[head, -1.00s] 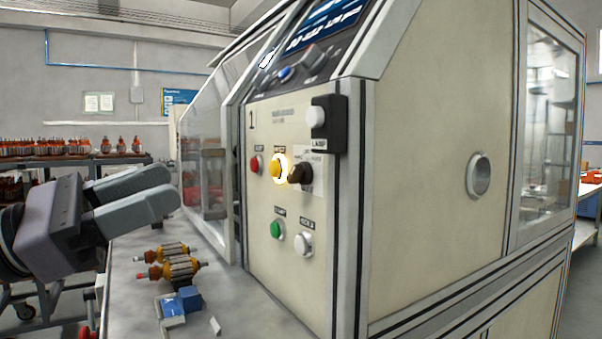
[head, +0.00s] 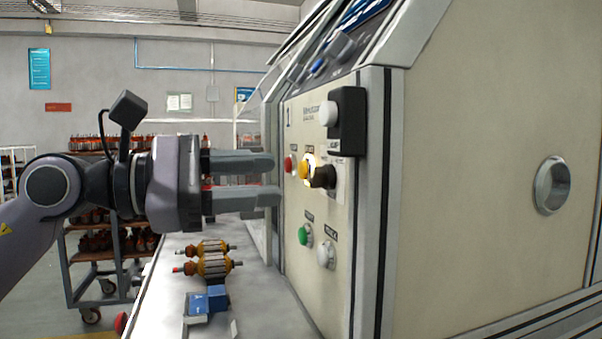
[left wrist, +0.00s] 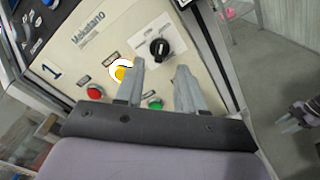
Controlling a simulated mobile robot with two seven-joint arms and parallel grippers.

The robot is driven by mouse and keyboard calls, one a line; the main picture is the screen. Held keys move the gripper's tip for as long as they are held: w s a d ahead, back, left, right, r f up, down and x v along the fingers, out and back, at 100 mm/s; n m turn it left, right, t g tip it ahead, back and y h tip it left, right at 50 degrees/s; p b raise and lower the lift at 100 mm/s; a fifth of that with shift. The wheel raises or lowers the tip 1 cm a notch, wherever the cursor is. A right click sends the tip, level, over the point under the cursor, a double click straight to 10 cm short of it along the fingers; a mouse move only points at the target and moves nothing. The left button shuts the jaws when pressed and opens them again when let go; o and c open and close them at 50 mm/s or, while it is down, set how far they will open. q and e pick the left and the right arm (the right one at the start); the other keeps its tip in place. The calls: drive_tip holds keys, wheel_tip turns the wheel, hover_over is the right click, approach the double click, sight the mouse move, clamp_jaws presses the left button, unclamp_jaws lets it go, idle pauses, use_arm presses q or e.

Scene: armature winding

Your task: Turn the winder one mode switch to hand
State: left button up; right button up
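The winder one (head: 430,130) is a cream cabinet marked "1". Its black mode switch (head: 322,176) sits right of the yellow button. In the left wrist view the black knob (left wrist: 159,48) has a white label plate and lies just beyond the fingertips. I cannot read its setting. My left gripper (head: 276,179) is open and empty, level in front of the panel, its two fingers apart. In the left wrist view its fingertips (left wrist: 160,66) flank the line to the knob without touching it. What looks like my right gripper (left wrist: 295,117) shows small at the right edge there.
Red (head: 290,164), glowing yellow (head: 304,169), green (head: 304,235) and white (head: 325,255) buttons surround the switch. A black box with a white button (head: 347,121) juts out above. Armatures (head: 214,265) and blue blocks (head: 208,299) lie on the bench below.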

sight(312, 176)
use_arm(q)
drive_tip(key=x, duration=0.4)
drive_tip(key=shift+r+p, duration=0.1)
drive_tip(key=shift+p, duration=0.25)
drive_tip(key=shift+w+d, duration=0.15)
drive_tip(key=shift+d, duration=0.4)
clamp_jaws()
